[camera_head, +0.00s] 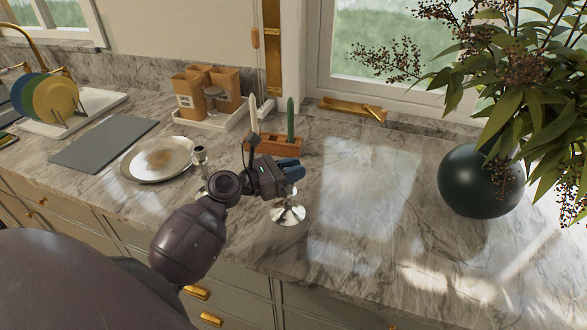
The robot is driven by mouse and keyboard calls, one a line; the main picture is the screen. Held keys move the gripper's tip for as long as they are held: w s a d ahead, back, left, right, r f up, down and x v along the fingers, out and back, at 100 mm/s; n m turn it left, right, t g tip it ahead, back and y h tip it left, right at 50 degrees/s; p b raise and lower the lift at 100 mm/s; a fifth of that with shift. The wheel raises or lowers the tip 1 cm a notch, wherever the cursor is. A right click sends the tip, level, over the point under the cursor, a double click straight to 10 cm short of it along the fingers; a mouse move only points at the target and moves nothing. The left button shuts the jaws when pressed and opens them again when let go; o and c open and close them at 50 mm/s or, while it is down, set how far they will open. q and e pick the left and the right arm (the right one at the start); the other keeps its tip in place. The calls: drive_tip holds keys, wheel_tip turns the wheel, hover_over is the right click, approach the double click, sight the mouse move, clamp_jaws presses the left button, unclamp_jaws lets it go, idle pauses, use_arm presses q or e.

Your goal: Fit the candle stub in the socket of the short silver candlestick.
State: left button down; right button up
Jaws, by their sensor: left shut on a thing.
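My left gripper (290,171) is over the short silver candlestick (288,214), whose round base shows below the dark fingers. The gripper hides the socket and upper stem. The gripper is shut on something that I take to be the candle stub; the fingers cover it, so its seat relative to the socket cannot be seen. Another silver candlestick (200,158) stands to the left, partly behind my left arm. My right gripper is not in view.
A wooden block (275,147) with a white candle (253,114) and a green candle (290,118) stands behind the gripper. A silver plate (158,160) and grey board (104,143) lie left. A dark vase (478,181) stands right; marble between is clear.

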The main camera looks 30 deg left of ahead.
use_arm(q)
drive_tip(key=c, duration=0.9)
unclamp_jaws()
drive_tip(key=shift+f, duration=0.1)
drive_tip(key=shift+c, duration=0.2)
drive_tip(key=b+v, duration=0.1)
drive_tip(key=v, duration=0.9)
drive_tip(key=shift+s+a, duration=0.15)
drive_tip(key=shift+s, duration=0.2)
